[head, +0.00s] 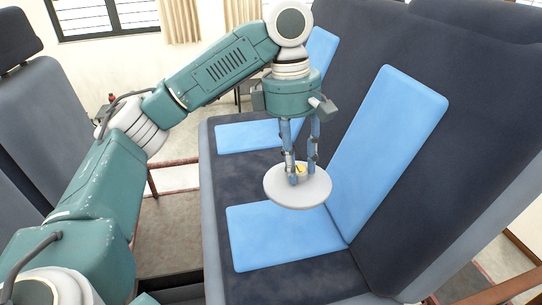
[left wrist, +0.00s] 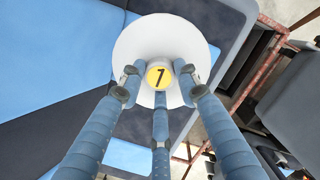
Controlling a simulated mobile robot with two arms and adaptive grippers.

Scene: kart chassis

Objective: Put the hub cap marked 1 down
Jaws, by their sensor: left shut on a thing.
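The hub cap marked 1 (head: 318,190) is a round white disc with a raised middle knob bearing a black 1 on yellow. It also shows in the left wrist view (left wrist: 150,38). My left gripper (head: 301,172) points down from above, its fingers closed around the knob. In the left wrist view the fingers (left wrist: 160,85) surround the knob and the disc spreads beyond them. The cap is roughly level over the dark seat (head: 238,180), overlapping the front blue pad (head: 265,235). Whether it touches the seat is unclear. My right gripper is not in view.
The seat's backrest rises at the right with a tall blue pad (head: 395,130). Another blue pad (head: 240,137) lies farther back on the seat. A second dark seat (head: 40,125) stands at the left, with floor between. Reddish-brown frame bars (head: 505,245) run below.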

